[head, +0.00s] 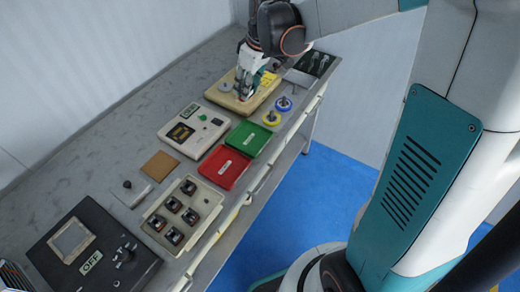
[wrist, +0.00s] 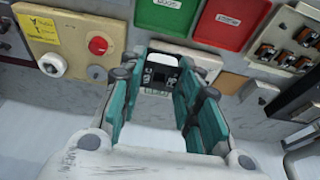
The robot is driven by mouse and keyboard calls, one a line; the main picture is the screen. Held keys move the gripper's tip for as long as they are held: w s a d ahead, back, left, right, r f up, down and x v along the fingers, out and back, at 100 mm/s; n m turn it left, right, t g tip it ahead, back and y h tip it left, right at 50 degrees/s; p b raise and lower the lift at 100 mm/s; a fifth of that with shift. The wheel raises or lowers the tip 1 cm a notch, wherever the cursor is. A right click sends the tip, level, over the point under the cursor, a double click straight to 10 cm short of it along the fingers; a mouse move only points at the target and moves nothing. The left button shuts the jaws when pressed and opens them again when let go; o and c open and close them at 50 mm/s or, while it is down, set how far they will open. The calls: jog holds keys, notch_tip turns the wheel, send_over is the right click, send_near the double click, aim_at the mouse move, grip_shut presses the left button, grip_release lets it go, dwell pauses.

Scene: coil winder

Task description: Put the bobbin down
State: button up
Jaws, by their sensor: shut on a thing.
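My gripper (head: 243,94) is over the cream winder box (head: 217,94) at the far end of the bench. In the wrist view its teal fingers (wrist: 155,74) are shut around the bobbin, which is small and hard to make out against the dark surfaces behind the fingertips. I cannot tell whether the bobbin touches anything below. The beige bobbin tray (head: 207,202) near the front holds several dark bobbins with copper windings. Its cell at the far right looks empty. The tray also shows at the upper right of the wrist view (wrist: 285,38).
A green tray (head: 250,138) and a red tray (head: 223,167) lie along the front edge. A tester with a dark display (head: 180,132) stands beside them. A black box (head: 60,275) is nearest. The back strip is clear.

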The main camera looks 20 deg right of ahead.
notch_tip(320, 180, down, 20)
jog(key=b, duration=0.7)
jog(key=shift+s, duration=0.1)
jog(key=shift+f, duration=0.2)
jog(key=o, duration=1.1)
jog(key=shift+r, duration=0.1)
